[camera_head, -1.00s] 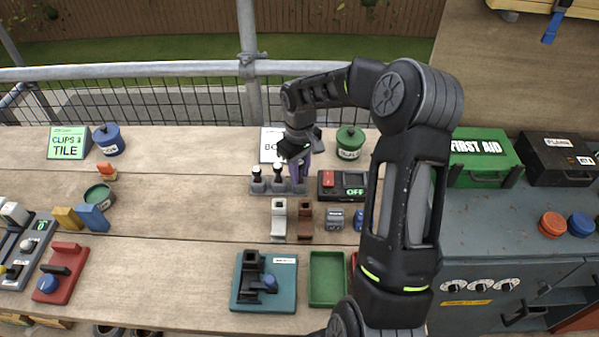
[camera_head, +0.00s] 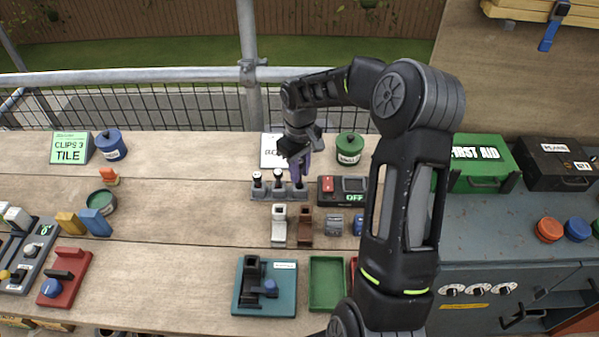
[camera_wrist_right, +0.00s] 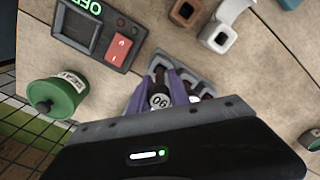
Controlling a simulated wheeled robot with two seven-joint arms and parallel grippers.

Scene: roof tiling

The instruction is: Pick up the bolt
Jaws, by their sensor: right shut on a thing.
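The bolts stand in a grey rack (camera_head: 264,196) at the back middle of the bench. The left bolt (camera_head: 257,179) and the middle bolt (camera_head: 278,179) show dark shafts with pale heads. My right gripper (camera_head: 299,179) points down over the right end of the rack. In the right wrist view its purple fingers are shut on a bolt with a numbered round head (camera_wrist_right: 160,101). The rack also shows there (camera_wrist_right: 184,66), just beyond the fingers. I cannot tell whether the held bolt's lower end is still in the rack. My left gripper is not in view.
A switch box (camera_head: 341,190) stands close right of the rack, and a green canister (camera_head: 349,149) behind it. A white sign (camera_head: 272,151) stands behind the rack.

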